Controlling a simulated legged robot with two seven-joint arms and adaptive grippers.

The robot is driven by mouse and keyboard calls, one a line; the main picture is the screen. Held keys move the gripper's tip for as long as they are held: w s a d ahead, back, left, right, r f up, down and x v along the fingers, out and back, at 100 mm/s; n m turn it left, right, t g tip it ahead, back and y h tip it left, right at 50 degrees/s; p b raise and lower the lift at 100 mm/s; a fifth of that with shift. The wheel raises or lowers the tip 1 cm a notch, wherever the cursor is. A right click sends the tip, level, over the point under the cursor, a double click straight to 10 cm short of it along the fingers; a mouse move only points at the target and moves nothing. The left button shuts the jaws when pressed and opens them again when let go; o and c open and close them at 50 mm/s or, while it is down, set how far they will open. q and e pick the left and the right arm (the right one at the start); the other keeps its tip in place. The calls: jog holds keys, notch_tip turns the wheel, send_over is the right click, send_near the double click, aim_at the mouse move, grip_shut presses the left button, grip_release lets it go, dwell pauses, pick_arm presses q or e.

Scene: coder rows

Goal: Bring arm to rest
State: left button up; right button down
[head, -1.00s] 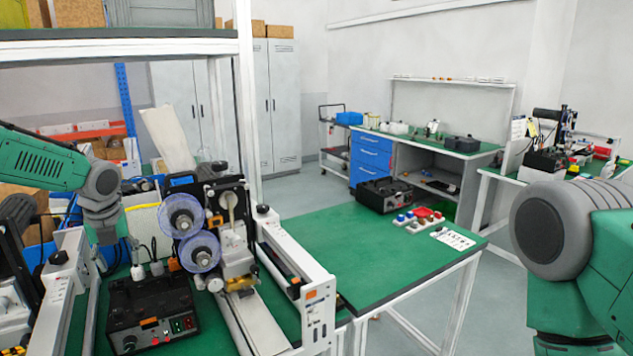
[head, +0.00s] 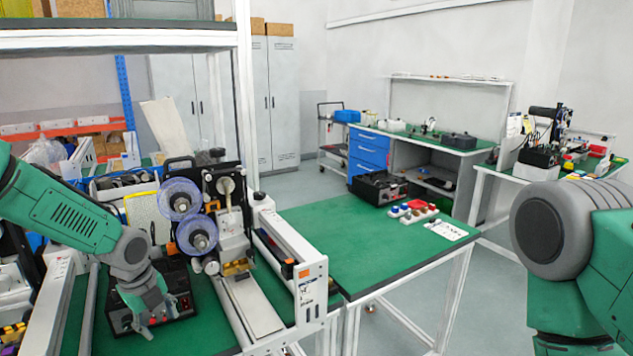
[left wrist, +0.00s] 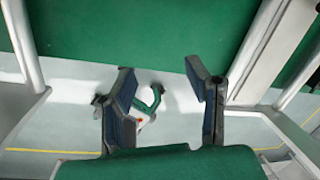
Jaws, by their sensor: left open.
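My left gripper (head: 152,318) hangs at the lower left of the head view, in front of the black control box (head: 182,290) by the coder machine. In the left wrist view its two fingers (left wrist: 165,95) are apart with nothing between them. Below and beyond them are the green table top (left wrist: 120,30), its front edge and the grey floor. A small green and white object (left wrist: 148,108) shows between the fingers, farther off; I cannot tell what it is. My right arm fills the right edge of the head view, and its gripper is out of frame.
The coder machine (head: 190,220) with two clear reels stands right of my left arm. A white rail frame (head: 310,285) edges the bench. The green table (head: 340,250) beyond is mostly clear, with a black box (head: 378,188) and small coloured parts (head: 412,212) at its far side.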

pick_arm(q)
jog(key=s+d+f+n+g+h+b, duration=0.1)
jog(key=s+d+f+n+b, duration=0.1)
jog(key=s+d+f+n, duration=0.45)
jog(key=s+d+f+n+b, duration=0.2)
jog(key=s+f+n, duration=0.1)
jog(key=s+f, duration=0.7)
jog(key=s+a+f+n+b, duration=0.1)
jog(key=s+f+n+b, duration=0.1)
jog(key=s+f+n, duration=0.2)
jog(key=s+a+f+n+y+b, duration=0.1)
jog(key=s+a+f+n+b, duration=0.1)
jog(key=s+n, duration=0.8)
jog(key=s+f, duration=0.1)
jog(key=s, duration=0.6)
jog(key=shift+s+f+b, duration=0.25)
jog(key=shift+f+b, duration=0.1)
jog(key=shift+b, duration=0.05)
jog(key=shift+w+n, duration=0.15)
jog(key=shift+n, duration=0.1)
